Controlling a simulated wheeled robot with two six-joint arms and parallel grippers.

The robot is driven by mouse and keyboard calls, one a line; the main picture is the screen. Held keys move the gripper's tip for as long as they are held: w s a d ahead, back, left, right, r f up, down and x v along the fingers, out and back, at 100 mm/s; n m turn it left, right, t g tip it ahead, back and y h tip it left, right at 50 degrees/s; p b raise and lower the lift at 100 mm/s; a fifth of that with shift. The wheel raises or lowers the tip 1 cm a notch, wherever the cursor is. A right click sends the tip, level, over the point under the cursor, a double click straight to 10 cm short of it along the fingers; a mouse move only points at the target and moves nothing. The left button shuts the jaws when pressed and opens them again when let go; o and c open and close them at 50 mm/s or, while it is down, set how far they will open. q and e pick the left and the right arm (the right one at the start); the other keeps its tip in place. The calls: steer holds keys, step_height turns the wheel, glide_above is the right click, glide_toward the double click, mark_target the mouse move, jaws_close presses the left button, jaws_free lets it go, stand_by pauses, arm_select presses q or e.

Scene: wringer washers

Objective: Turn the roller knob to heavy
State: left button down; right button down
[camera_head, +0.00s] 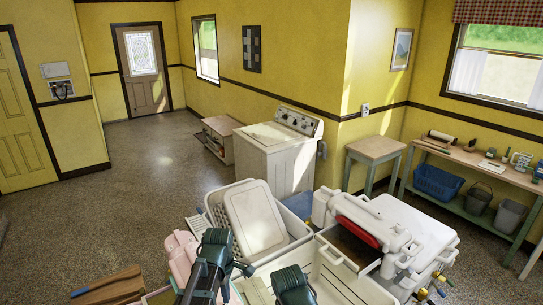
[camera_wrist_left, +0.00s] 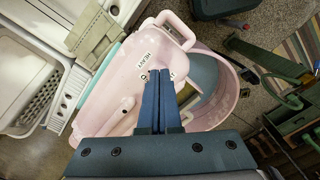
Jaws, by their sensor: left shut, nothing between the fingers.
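A pink wringer head (camera_wrist_left: 118,95) fills the middle of the left wrist view, with black lettering on it that includes the word HEAVY (camera_wrist_left: 146,61). Other lettering next to it is partly covered by my fingers. My left gripper (camera_wrist_left: 159,82) is shut and empty, its blue fingers together over the lettered area. The roller knob is not clearly visible; the fingers may hide it, and I cannot tell whether they touch it. In the head view, pink parts (camera_head: 183,252) show beside my dark green left arm.
A white laundry basket (camera_head: 292,235) and a white wringer washer with a red roller (camera_head: 357,231) stand close by on the right. A pink tub (camera_wrist_left: 236,92) adjoins the wringer head. Floor (camera_head: 110,215) is clear at the left.

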arm_select(q)
steer(key=n, duration=0.1)
steer(key=w+n, duration=0.1)
steer(key=n, duration=0.1)
steer(key=shift+w+d+r, duration=0.25)
steer(key=shift+w+d, duration=0.05)
steer(key=shift+w, duration=0.1)
steer(key=shift+f, duration=0.1)
step_height(320, 180, down, 7)
steer(key=b, duration=0.6)
steer(key=shift+b, duration=0.4)
steer(key=shift+a, duration=0.35)
steer(key=shift+d, duration=0.15)
steer(key=shift+d, duration=0.2)
